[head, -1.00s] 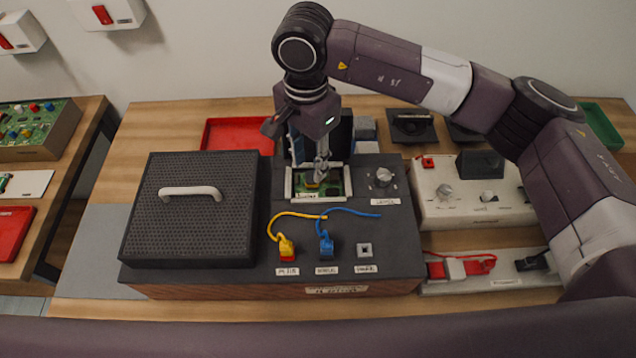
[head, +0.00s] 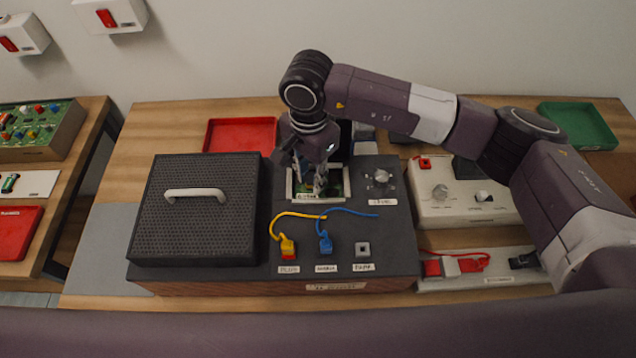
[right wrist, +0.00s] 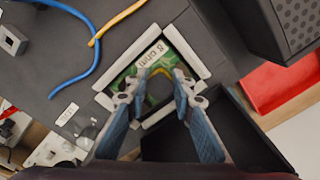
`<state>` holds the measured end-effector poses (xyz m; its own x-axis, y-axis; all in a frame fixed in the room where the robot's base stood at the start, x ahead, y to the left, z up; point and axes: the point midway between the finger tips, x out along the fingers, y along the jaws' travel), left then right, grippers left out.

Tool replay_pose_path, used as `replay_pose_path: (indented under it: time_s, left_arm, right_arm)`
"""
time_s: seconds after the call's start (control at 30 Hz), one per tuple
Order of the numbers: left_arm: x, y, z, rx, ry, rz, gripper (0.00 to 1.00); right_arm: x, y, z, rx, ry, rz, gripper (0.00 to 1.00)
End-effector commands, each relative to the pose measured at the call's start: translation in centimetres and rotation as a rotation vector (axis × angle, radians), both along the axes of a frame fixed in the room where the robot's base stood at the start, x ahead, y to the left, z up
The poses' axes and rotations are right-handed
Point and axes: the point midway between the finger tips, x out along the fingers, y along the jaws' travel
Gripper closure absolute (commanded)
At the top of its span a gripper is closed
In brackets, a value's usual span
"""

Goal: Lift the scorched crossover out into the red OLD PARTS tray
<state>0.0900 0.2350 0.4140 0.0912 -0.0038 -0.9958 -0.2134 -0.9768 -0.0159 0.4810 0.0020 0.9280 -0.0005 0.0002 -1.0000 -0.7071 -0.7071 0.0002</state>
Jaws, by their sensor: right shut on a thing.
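The crossover, a green board (head: 335,186) with an "8 ohm" label, sits in a white-framed recess in the dark hi-fi cabinet; the board also shows in the right wrist view (right wrist: 186,47). My right gripper (head: 311,185) points down into the frame from behind. In the right wrist view its fingers (right wrist: 157,88) are either side of a yellowish arched part on the board, shut on the crossover. The fingers hide part of the board, and I cannot make out scorching. The red tray (head: 240,135) lies behind the cabinet at the left and looks empty. My left gripper is out of view.
A black grille panel (head: 205,225) with a white handle lies on the cabinet's left. Yellow (head: 286,246) and blue (head: 325,243) plugs with cables stand in front of the recess. A knob (head: 381,177) stands to its right. A green tray (head: 578,125) lies far right.

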Motion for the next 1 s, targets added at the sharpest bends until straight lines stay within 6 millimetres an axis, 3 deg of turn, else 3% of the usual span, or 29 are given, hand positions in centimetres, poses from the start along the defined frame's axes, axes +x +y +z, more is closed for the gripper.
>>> replay_pose_path:
  time_s: [0.27,0.47,0.67,1.0]
  left_arm:
    - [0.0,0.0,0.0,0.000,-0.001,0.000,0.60]
    - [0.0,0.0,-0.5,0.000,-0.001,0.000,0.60]
    - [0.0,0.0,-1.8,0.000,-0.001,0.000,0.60]
    - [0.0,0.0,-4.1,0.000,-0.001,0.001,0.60]
  right_arm:
    - [0.0,0.0,0.2,0.001,-0.001,0.000,1.00]
    - [0.1,0.1,1.5,0.002,-0.004,0.001,1.00]
    - [0.2,0.1,5.2,0.002,-0.008,0.001,1.00]
    - [0.1,0.0,14.6,0.001,-0.007,0.001,1.00]
